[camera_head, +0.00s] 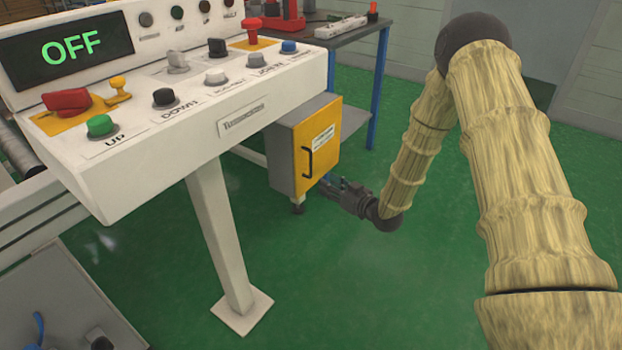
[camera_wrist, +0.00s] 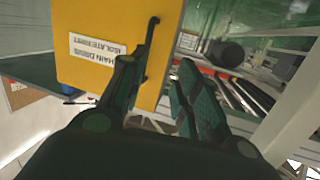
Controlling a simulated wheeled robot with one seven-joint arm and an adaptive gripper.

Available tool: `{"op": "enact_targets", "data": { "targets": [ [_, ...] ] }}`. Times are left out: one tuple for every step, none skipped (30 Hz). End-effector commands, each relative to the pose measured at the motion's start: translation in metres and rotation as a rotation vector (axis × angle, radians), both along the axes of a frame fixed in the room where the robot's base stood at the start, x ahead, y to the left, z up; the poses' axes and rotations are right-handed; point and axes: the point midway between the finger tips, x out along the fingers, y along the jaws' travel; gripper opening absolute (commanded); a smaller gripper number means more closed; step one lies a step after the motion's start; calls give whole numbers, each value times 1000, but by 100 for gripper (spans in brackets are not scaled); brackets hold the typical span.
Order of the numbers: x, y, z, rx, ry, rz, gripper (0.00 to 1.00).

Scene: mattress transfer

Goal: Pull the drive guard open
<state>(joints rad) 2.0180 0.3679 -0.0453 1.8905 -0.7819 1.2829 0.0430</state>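The drive guard (camera_head: 325,130) is a yellow door on a grey box, below the right end of the control panel. It looks shut, flush with the box. Its black bar handle (camera_head: 307,163) is upright near the door's left edge. In the wrist view the yellow door (camera_wrist: 90,75) carries an upside-down white label. The handle (camera_wrist: 152,40) shows there ahead of my fingers, close to the left fingertip. My gripper (camera_head: 328,187) is just below and right of the handle. In the wrist view, my gripper (camera_wrist: 156,65) has its fingers apart, with nothing clearly held. Contact with the handle cannot be told.
The white control panel (camera_head: 190,110) reads OFF and carries several buttons, standing on a white post (camera_head: 220,235). A workbench (camera_head: 345,32) with a blue leg stands behind the box. The green floor in front of the guard is clear.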

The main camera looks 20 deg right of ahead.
Motion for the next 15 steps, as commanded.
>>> {"op": "enact_targets", "data": {
  "targets": [
    [7,-5,-9,2,-31,6,32],
    [10,-7,-8,3,-47,11,32],
    [13,-9,-7,4,-68,18,32],
    [16,-11,-6,4,-82,22,32],
    [18,-12,-5,5,-95,25,32],
    [21,-14,-4,6,-110,31,32],
    [22,-15,-2,6,-119,34,32],
    [23,-16,-1,6,-127,36,32],
    [25,-17,0,6,-135,39,32],
    [26,-18,1,6,-140,40,32],
    [27,-18,1,6,-144,41,32],
    [28,-19,2,7,-148,43,32],
    [29,-18,3,7,-150,44,32],
    [30,-17,3,7,-151,44,32],
    [33,-16,3,7,-151,45,32]
  ]
}}
